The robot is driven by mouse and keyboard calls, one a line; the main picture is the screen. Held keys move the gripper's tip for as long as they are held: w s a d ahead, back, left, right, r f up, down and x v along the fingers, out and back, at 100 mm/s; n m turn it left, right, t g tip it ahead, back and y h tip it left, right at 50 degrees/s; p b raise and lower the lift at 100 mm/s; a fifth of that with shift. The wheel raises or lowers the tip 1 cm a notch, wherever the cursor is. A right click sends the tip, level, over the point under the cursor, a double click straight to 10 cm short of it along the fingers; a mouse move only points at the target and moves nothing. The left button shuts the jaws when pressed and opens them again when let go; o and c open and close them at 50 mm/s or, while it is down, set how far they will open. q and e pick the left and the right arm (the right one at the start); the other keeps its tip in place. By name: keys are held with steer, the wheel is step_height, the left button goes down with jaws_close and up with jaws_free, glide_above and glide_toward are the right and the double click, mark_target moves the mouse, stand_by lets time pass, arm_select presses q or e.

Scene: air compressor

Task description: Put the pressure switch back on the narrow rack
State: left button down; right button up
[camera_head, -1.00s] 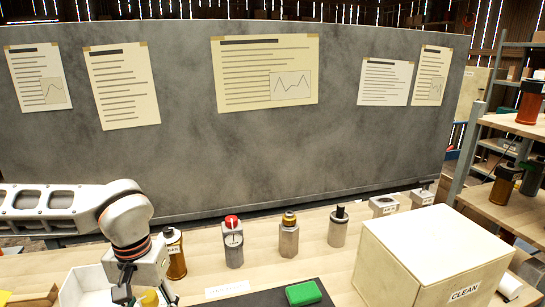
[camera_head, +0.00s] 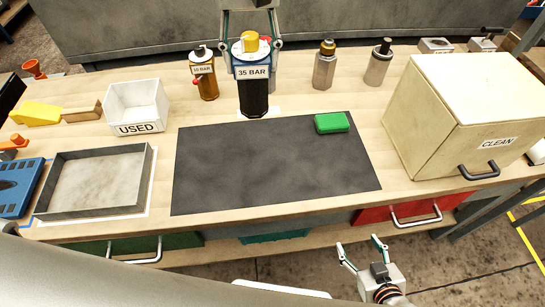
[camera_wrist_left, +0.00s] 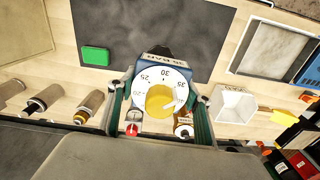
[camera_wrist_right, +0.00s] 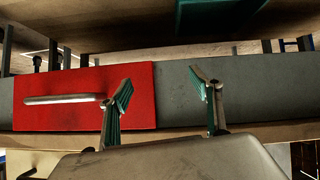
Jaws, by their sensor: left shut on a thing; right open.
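My left gripper (camera_head: 250,62) is shut on a dark canister-shaped device with a "35 BAR" label (camera_head: 253,88) and a yellow knob, which I take for the pressure switch. It is upright at the back edge of the black mat; I cannot tell whether its base touches the table. In the left wrist view, its numbered dial and yellow knob (camera_wrist_left: 160,100) sit between the fingers. My right gripper (camera_head: 362,254) is open and empty in front of the bench; its spread fingers show in the right wrist view (camera_wrist_right: 163,100). I cannot make out the narrow rack.
The black mat (camera_head: 270,170) holds a green block (camera_head: 332,123). A "15 BAR" amber device (camera_head: 205,80) and metal fittings (camera_head: 325,66) stand along the back. The USED bin (camera_head: 138,106) and a grey tray (camera_head: 52,180) are left; the CLEAN box (camera_head: 440,120) is right.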

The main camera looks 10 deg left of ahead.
arm_select(q)
steer(key=d+r, duration=0.2)
steer(key=d, duration=0.2)
step_height(320, 180, down, 19)
steer(key=b, duration=0.1)
steer(key=shift+n+b, duration=0.3)
steer(key=shift+b, duration=0.1)
arm_select(e)
step_height(320, 180, down, 2)
steer(key=shift+s+d+f, duration=0.1)
arm_select(q)
steer(key=shift+s+f, duration=0.1)
steer(key=shift+f, duration=0.15)
steer(key=c, duration=1)
jaws_free()
